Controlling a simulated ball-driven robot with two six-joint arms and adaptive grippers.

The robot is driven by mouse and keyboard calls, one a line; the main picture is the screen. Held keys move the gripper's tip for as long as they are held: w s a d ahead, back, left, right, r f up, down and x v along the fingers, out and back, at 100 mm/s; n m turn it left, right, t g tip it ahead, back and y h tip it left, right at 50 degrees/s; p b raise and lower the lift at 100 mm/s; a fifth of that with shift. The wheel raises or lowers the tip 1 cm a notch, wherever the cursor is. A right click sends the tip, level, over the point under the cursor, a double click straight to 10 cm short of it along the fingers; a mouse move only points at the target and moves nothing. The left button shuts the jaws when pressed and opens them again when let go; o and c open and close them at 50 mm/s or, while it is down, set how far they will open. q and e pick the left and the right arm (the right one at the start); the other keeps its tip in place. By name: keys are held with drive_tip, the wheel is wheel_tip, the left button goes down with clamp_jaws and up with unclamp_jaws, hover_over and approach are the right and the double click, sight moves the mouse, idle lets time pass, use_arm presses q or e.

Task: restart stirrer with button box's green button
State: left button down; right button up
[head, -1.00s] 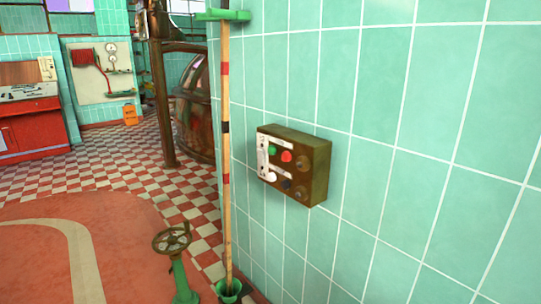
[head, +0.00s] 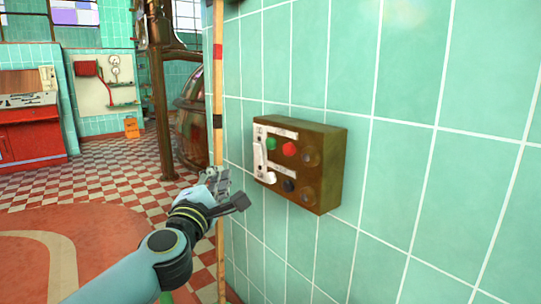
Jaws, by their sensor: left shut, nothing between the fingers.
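The button box (head: 330,165) is a brown box fixed to the green tiled wall. Its front face carries a green button (head: 271,144) at upper left and a red button (head: 290,149) beside it. A dark knob (head: 289,186) sits lower down, and pale labels and a white lever-like part (head: 262,161) are on the left side. My left gripper (head: 236,192) is shut and empty, to the left of the box and a little lower than the green button, apart from it. My right gripper is not in view. The stirrer is not clearly identifiable.
A wooden pole (head: 218,90) with red and black bands stands upright behind my left gripper, close to the wall. A large copper kettle (head: 190,125) stands farther back. A red console (head: 30,125) is at far left. The checkered floor between is mostly clear.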

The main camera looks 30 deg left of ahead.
sight(270, 144)
use_arm(q)
drive_tip(key=r+n, duration=0.2)
drive_tip(key=r+y, duration=0.1)
drive_tip(key=r, duration=0.1)
drive_tip(key=shift+w+a+n, duration=0.3)
drive_tip(key=shift+n, duration=0.1)
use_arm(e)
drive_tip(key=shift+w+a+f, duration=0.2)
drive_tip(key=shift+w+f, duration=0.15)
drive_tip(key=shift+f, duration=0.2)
use_arm(q)
drive_tip(key=shift+w+f, duration=0.1)
drive_tip(key=shift+w, duration=0.05)
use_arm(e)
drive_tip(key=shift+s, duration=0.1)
use_arm(q)
drive_tip(key=w+d+b, duration=0.1)
drive_tip(key=w+d, duration=0.2)
drive_tip(key=w, duration=0.5)
drive_tip(key=shift+d+b, duration=0.2)
drive_tip(key=shift+b, duration=0.15)
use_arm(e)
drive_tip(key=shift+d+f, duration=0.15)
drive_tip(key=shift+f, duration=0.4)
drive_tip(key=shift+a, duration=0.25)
